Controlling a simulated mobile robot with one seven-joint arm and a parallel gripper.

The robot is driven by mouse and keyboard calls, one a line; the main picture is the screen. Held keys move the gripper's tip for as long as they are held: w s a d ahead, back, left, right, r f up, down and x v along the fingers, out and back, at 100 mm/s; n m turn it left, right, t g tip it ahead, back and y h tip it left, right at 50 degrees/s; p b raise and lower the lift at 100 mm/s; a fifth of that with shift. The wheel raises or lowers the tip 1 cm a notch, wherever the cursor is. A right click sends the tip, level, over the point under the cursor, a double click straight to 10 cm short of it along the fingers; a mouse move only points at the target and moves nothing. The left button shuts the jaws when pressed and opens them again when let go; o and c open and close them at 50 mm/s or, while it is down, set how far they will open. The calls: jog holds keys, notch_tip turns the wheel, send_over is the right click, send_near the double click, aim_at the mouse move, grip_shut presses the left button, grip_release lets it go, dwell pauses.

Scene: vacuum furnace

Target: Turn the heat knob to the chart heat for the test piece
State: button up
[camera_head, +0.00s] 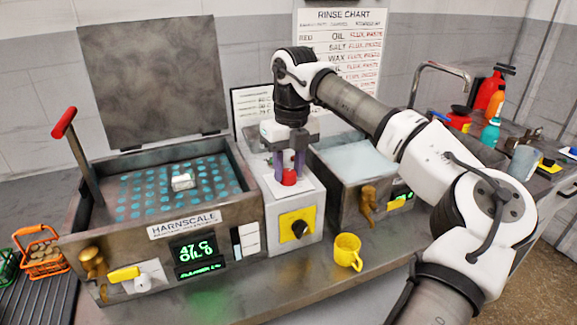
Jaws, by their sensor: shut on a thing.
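My gripper (289,170) points down over the grey control box (267,198) between the two tanks. Its fingers are shut on a red knob-like part (290,178) on the box's top. A black knob (299,229) sits on a yellow plate on the box's front, clear of the fingers. Which of these is the heat knob I cannot tell. A small pale block (182,181), possibly the test piece, lies on the dotted floor of the open left tank (210,222). The rinse chart (340,22) hangs on the wall, partly hidden by my arm; its small lines are hard to read.
The left tank has a raised lid (155,85), a red-handled lever (64,122) and a green display (194,250) that seems to read 47 C. A yellow mug (347,251) stands before the right tank (345,188). Baskets (44,262) sit far left; bottles (490,130) stand right.

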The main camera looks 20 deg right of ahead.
aim_at(292, 171)
jog(key=o, duration=1)
jog(key=shift+r, duration=0.1)
jog(key=r, duration=0.9)
jog(key=r+b, duration=0.1)
jog(key=r, duration=0.3)
jog(key=shift+d+r, duration=0.3)
jog(key=shift+d, duration=0.05)
